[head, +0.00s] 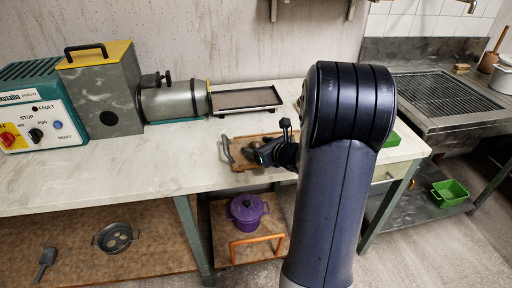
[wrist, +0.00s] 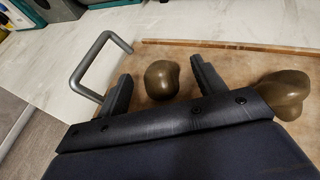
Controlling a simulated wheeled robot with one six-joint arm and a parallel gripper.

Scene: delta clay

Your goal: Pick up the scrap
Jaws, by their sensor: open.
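Two smooth brown lumps that look like clay scrap lie on a wooden board with a raised edge. One rounded lump (wrist: 161,84) sits between the two fingers of my gripper (wrist: 161,68) in the wrist view, with a visible gap to each finger. The other lump (wrist: 284,92) lies to the right, outside the right finger and partly hidden by my gripper. I cannot tell which one is the scrap. In the head view my gripper (head: 258,154) is low over the board (head: 278,136), and the lumps are hard to make out there.
A metal handle (wrist: 85,68) stands at the board's left end. A shallow dark tray (head: 246,99) is behind the board, and a grey cylindrical machine (head: 172,102) is to the left. The pale worktop (head: 140,160) is clear left of the board.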

